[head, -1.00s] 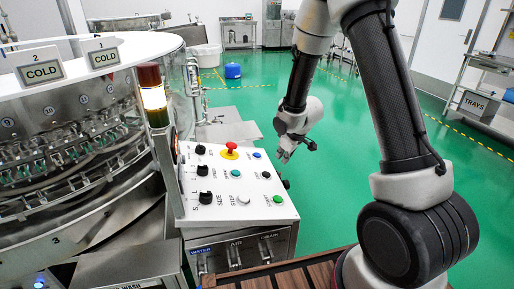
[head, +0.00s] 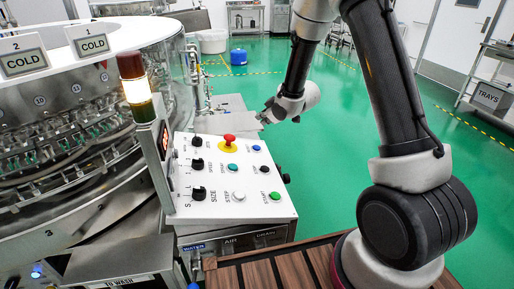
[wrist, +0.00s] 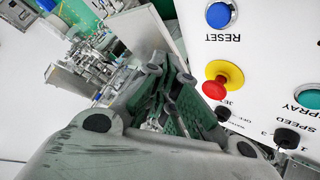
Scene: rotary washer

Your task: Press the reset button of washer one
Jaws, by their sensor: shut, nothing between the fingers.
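The reset button (head: 256,148) is blue and sits at the upper right of the sloped white control panel (head: 210,212). In the wrist view the blue button (wrist: 219,14), labelled RESET, is at the top right, above the red emergency knob (wrist: 216,87) on its yellow collar. My gripper (head: 265,117) is beyond the panel's far edge in the head view, apart from the button. In the wrist view my gripper (wrist: 168,80) is shut and empty, with its fingers left of the button and red knob. Its fingertips do not touch the button.
Black selector knobs, a teal button (head: 233,168), a white button (head: 239,196) and a green button (head: 275,196) share the panel. A lit signal lamp (head: 136,90) stands at the panel's left, beside the rotary washer (head: 70,200). Green floor (head: 335,140) is clear to the right.

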